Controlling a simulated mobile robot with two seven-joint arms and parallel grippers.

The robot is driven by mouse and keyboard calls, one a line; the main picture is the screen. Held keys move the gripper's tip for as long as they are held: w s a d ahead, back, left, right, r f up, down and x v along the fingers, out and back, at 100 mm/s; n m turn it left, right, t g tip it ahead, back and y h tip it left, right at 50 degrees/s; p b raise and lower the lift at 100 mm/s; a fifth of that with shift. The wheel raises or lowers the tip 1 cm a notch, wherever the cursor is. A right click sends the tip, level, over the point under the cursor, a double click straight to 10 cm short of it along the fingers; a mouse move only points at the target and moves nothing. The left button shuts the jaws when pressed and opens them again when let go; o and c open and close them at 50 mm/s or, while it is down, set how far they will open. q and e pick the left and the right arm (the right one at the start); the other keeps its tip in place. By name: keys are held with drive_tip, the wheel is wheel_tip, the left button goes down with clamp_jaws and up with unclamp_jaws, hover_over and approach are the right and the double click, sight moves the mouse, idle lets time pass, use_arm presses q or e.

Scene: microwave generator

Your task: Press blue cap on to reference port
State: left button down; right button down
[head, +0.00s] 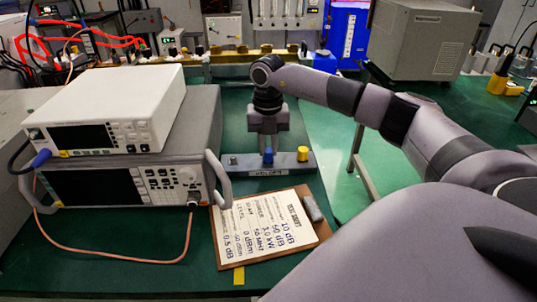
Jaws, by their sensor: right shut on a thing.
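The blue cap (268,156) is at the middle of a grey holder strip (285,167) on the green bench. My right gripper (268,148) points straight down over it, with its fingers shut on the cap's upper part. I cannot tell whether the cap is lifted off the strip. The white meter (105,110) stands on a larger grey generator (120,185) at the left. A blue plug (41,158) and a small yellow piece (64,154) are at the meter's lower left front. I cannot tell which connector is the reference port. My left gripper is not in view.
A yellow cap (303,153) stands on the strip's right end, and a small metal piece (233,160) on its left. A clipboard with a test sheet (265,230) lies in front. A copper cable (110,256) loops before the generator, whose handle (218,175) juts toward the strip.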

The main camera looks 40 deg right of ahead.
sight(268, 150)
drive_tip(key=shift+r+p, duration=2.75)
drive_tip(key=shift+r, duration=0.25)
